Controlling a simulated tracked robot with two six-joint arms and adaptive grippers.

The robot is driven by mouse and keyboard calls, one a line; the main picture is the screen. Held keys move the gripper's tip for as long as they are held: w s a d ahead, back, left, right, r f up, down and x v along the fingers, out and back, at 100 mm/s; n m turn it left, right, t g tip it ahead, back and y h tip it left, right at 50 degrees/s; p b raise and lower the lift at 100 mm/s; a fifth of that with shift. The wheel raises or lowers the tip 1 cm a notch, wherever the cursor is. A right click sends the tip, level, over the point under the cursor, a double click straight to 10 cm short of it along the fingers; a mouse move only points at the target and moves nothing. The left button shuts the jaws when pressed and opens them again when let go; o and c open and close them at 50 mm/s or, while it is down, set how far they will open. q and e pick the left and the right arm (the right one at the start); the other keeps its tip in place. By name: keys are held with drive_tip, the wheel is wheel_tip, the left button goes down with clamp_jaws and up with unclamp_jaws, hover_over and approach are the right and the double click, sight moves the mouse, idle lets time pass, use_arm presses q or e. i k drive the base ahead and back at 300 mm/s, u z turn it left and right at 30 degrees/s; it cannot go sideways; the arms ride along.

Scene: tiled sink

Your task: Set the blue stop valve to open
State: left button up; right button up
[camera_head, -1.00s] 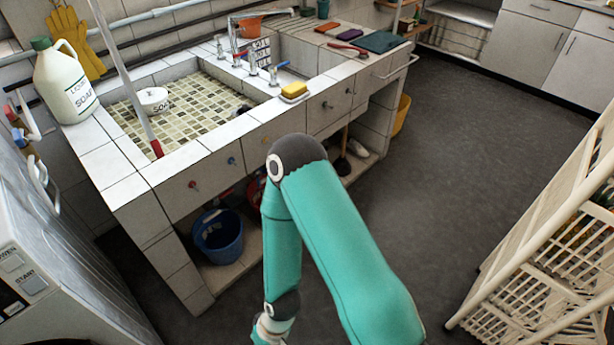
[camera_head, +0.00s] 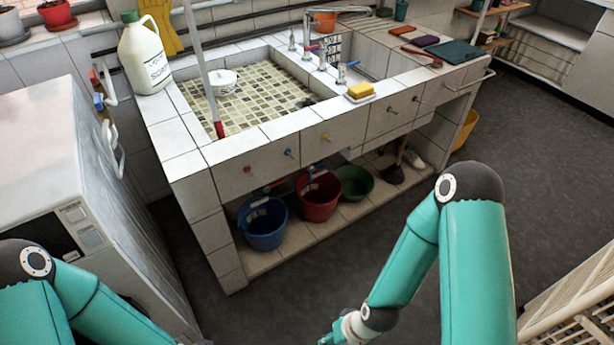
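The blue stop valve (camera_head: 99,102) is a small blue handle on the wall pipes at the left, in the gap between the white machine and the tiled sink. A red valve handle (camera_head: 94,78) sits just above it. The blue handle is small, so I cannot tell its exact setting. My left arm shows at the lower left and my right arm at the lower right, both far from the valve.
The white machine (camera_head: 40,140) stands left of the valve. The tiled sink (camera_head: 190,160) is to its right, with a soap jug (camera_head: 146,60) on its corner. A blue bucket (camera_head: 265,225) and a red bucket (camera_head: 318,198) stand below. The dark floor in front is clear.

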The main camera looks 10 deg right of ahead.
sight(310, 168)
drive_tip(key=z, duration=0.1)
drive_tip(key=i, duration=1)
drive_tip(key=u, duration=0.1)
